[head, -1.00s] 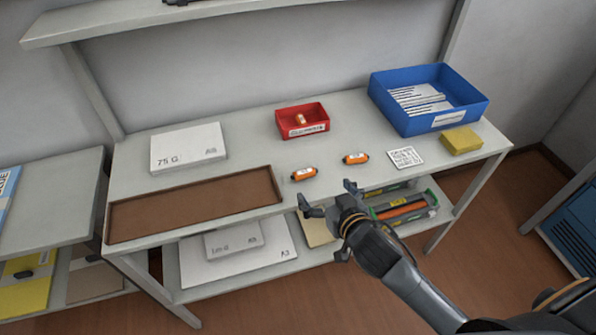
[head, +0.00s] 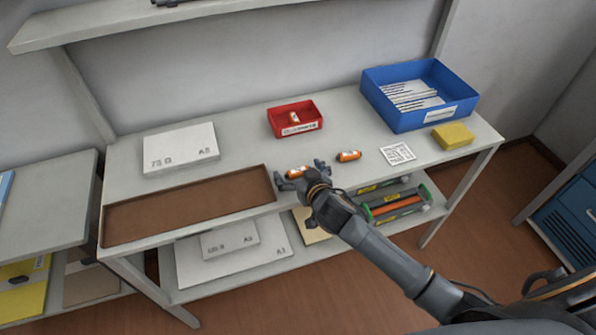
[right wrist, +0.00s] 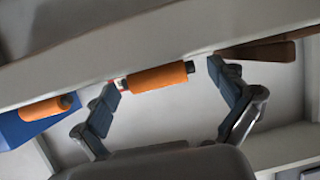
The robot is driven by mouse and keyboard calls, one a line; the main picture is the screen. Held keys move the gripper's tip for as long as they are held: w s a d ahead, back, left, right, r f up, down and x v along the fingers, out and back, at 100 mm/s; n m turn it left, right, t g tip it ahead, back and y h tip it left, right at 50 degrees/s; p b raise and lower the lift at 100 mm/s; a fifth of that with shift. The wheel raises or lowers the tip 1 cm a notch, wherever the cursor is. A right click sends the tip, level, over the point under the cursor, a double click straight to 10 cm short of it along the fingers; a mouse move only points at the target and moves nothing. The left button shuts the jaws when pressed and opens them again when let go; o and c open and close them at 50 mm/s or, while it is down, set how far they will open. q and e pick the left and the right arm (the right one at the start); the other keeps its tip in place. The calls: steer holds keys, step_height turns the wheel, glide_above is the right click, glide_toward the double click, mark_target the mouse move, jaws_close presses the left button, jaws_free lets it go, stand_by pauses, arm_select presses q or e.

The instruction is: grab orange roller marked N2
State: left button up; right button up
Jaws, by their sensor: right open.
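An orange roller (head: 296,172) with dark ends and a white label lies near the table's front edge. It also shows in the right wrist view (right wrist: 158,78). My right gripper (head: 301,174) is open, its two fingers at either end of this roller and not closed on it. A second orange roller (head: 349,155) lies to the right; it shows at the left in the right wrist view (right wrist: 45,107). A third small orange and white roller (head: 294,118) sits in the red bin (head: 283,127). The labels are too small to read for N2. My left gripper is not in view.
A brown tray (head: 189,209) lies to the left of the gripper. A white box (head: 181,150), a blue bin (head: 451,114), a yellow block (head: 453,136) and a printed card (head: 397,154) also stand on the table (head: 246,145). A cartridge (head: 398,203) lies on the lower shelf.

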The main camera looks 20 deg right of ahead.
steer(key=shift+c, duration=0.4)
steer(key=c, duration=1)
steer(key=shift+c, duration=0.2)
steer(key=shift+r, duration=0.1)
